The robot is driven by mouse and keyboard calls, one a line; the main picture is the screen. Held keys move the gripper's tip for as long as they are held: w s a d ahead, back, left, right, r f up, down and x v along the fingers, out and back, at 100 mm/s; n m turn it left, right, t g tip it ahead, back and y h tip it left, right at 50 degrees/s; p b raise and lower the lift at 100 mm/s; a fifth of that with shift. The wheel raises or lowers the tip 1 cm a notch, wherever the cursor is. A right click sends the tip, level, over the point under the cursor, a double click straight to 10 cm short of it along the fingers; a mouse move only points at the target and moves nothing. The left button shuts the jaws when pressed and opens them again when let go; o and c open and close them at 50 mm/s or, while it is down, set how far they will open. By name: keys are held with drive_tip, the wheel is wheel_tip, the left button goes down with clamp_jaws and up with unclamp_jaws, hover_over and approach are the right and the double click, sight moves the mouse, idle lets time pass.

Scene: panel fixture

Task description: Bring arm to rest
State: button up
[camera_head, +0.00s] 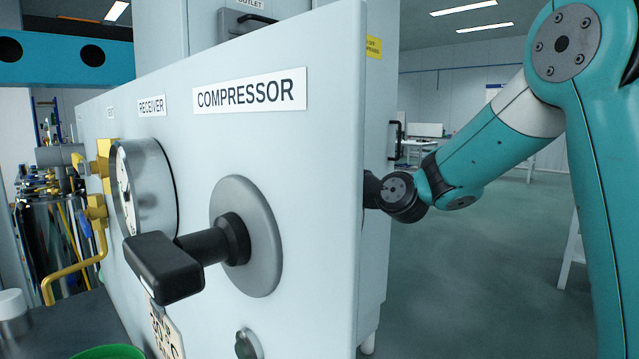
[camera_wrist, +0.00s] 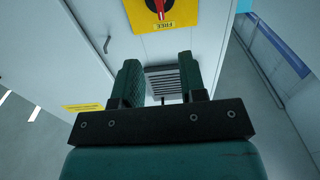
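My teal arm (camera_head: 490,150) reaches in from the right in the head view, and its wrist (camera_head: 400,195) passes behind the right edge of the white panel. The panel hides my gripper in that view. In the wrist view my gripper (camera_wrist: 160,85) shows two dark green fingers set well apart, with nothing between them. Beyond the fingers are a grey louvred vent (camera_wrist: 172,82) and a yellow plate with a red switch (camera_wrist: 160,10) on a pale cabinet wall.
The white panel (camera_head: 320,200) carries a black-handled knob (camera_head: 165,268), a gauge (camera_head: 145,190) and a COMPRESSOR label (camera_head: 250,93). A pale cabinet (camera_head: 378,240) stands behind it. Open floor (camera_head: 470,280) lies to the right of the panel. A yellow pipe (camera_head: 75,270) is at far left.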

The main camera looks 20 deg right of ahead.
drive_tip(key=shift+a, duration=0.1)
drive_tip(key=s+a+f+n+g+y, duration=0.1)
drive_tip(key=s+a+f+g, duration=0.3)
drive_tip(key=s+a, duration=0.25)
drive_tip(key=s+a+f+n+g+y, duration=0.1)
drive_tip(key=s+a+f+g, duration=0.2)
drive_tip(key=s+a+g, duration=0.35)
drive_tip(key=s+d+f+g+h, duration=0.1)
drive_tip(key=s+f+g+h, duration=0.15)
drive_tip(key=s, duration=0.85)
drive_tip(key=s+d+f+g+h, duration=0.15)
drive_tip(key=s+f+g, duration=0.25)
drive_tip(key=s, duration=0.7)
wheel_tip(320, 180, up, 14)
drive_tip(key=p, duration=1.4)
drive_tip(key=shift+w+h, duration=0.25)
drive_tip(key=shift+h, duration=0.05)
drive_tip(key=shift+s+a+f, duration=0.1)
drive_tip(key=shift+a+f, duration=0.05)
